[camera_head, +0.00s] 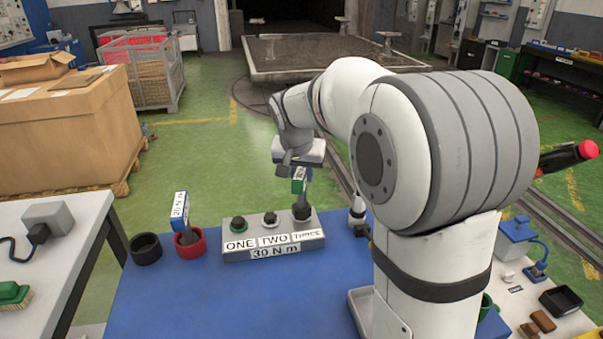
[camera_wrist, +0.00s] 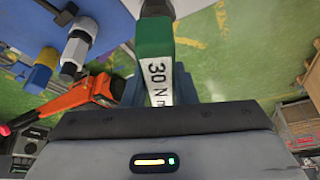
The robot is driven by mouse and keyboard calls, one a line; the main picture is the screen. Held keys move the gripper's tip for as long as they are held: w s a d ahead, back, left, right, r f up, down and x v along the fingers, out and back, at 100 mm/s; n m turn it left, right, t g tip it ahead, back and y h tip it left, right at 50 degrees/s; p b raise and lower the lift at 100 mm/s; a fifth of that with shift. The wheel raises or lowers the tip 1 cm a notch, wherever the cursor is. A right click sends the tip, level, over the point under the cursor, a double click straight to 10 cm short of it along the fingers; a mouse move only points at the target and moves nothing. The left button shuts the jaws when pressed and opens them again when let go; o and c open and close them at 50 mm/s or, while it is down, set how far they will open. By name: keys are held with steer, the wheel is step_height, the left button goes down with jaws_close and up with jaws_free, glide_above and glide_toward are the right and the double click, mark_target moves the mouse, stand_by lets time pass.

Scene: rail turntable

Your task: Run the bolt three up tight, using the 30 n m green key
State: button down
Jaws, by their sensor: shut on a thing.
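The green key (camera_head: 299,180), labelled 30 N m in the wrist view (camera_wrist: 155,45), is held upright by my gripper (camera_head: 302,161). My gripper is shut on its handle. A grey block (camera_head: 285,247) on the blue table carries the labels ONE, TWO, THREE and 30 N m. The key's dark lower end is at position three (camera_head: 302,211) and hides that bolt. I cannot tell whether it is fully seated.
A blue key (camera_head: 180,211) labelled 20 N m stands in a red cup (camera_head: 190,246) left of the block. A black cup (camera_head: 146,249) beside it looks empty. A dark-tipped fitting (camera_head: 357,212) stands right of the block. The front of the blue table (camera_head: 220,305) is clear.

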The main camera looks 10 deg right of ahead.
steer(key=shift+m+b, duration=0.3)
steer(key=shift+m, duration=0.4)
steer(key=shift+m+g+h, duration=0.3)
steer(key=shift+m+h, duration=0.1)
steer(key=shift+m, duration=0.3)
steer(key=shift+b, duration=0.3)
steer(key=shift+m, duration=0.4)
steer(key=shift+m+h, duration=0.3)
steer(key=shift+m+g, duration=0.4)
steer(key=shift+m, duration=0.2)
